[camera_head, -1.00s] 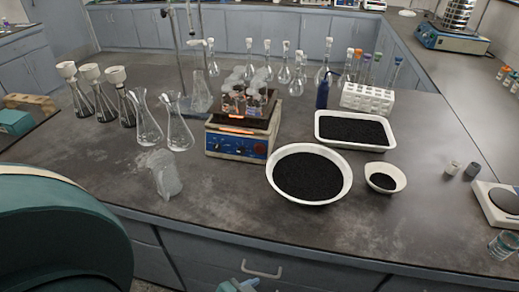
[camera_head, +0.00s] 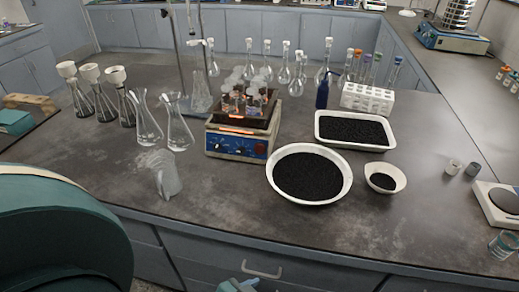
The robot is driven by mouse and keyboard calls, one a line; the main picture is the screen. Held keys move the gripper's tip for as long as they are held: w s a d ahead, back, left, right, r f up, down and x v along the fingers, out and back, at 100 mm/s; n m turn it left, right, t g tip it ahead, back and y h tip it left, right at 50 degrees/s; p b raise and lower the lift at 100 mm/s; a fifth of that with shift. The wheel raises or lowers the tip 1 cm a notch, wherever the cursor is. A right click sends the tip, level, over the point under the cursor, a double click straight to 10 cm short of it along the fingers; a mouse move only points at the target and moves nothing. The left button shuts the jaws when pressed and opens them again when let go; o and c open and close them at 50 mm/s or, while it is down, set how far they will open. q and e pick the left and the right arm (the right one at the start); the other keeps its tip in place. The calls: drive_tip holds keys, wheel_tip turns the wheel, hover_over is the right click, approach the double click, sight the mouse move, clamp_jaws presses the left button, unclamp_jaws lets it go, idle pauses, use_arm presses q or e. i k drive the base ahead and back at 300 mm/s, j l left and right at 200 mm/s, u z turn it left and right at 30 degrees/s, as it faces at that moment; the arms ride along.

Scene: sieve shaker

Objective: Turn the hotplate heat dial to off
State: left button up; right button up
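The hotplate (camera_head: 238,140) stands on the dark bench near the middle of the head view. It has a pale body, a blue front panel (camera_head: 236,146) and a dark top plate. An orange-red glow shows along its upper front edge. Small knobs and marks show on the panel; the heat dial and its setting are too small to make out. A rack with several small capped vessels (camera_head: 246,101) stands on the top plate.
A white bowl of black grains (camera_head: 340,196) stands close at the hotplate's right front. A white tray (camera_head: 388,142) lies behind it. Clear flasks (camera_head: 179,137) stand to the left. A translucent object (camera_head: 168,178) sits at the left front. Bench directly before the panel is clear.

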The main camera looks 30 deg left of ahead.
sight(216, 147)
drive_tip(key=u, duration=1.35)
drive_tip(key=k+l+z, duration=0.2)
drive_tip(key=l+z, duration=0.2)
